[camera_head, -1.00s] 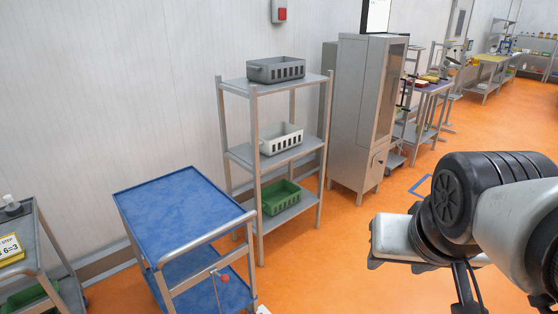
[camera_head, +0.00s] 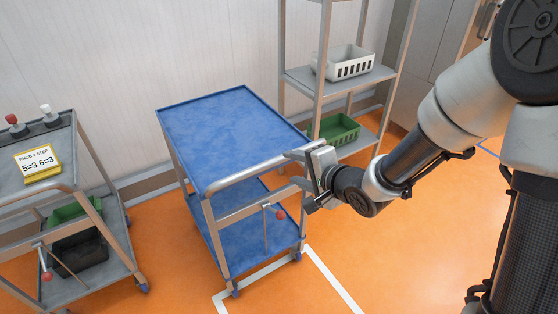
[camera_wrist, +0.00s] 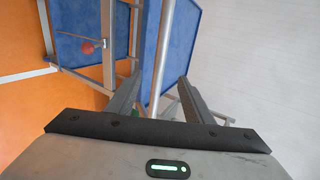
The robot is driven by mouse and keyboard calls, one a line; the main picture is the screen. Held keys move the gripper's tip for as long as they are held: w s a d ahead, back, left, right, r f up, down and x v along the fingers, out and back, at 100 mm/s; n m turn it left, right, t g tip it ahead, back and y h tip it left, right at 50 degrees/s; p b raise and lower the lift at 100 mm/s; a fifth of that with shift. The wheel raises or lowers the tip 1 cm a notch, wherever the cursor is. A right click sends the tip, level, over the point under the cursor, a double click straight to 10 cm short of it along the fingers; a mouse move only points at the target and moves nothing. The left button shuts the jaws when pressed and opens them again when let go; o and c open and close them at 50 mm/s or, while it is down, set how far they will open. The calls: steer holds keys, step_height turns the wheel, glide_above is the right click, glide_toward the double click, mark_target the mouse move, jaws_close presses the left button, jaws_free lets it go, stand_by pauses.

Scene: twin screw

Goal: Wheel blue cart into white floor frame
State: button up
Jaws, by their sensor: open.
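The blue cart (camera_head: 225,135) has two blue shelves and a metal push handle (camera_head: 255,185) on its near side. A lever with a red knob (camera_head: 280,214) sits below the handle. My gripper (camera_head: 308,172) is at the right end of the handle. In the wrist view my gripper (camera_wrist: 158,90) has its fingers apart, with the handle bar (camera_wrist: 163,55) running between them. Whether the fingers touch the bar is not clear.
A grey cart (camera_head: 75,190) with a yellow sign (camera_head: 37,162) stands at the left. A metal shelf rack (camera_head: 340,75) with a white basket (camera_head: 345,62) and a green basket (camera_head: 335,128) stands behind the blue cart. Orange floor at the right front is clear.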

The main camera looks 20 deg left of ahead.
mark_target(277, 162)
steer(key=b+x, duration=0.4)
steer(key=x, duration=0.8)
steer(key=shift+d, duration=0.1)
jaws_close()
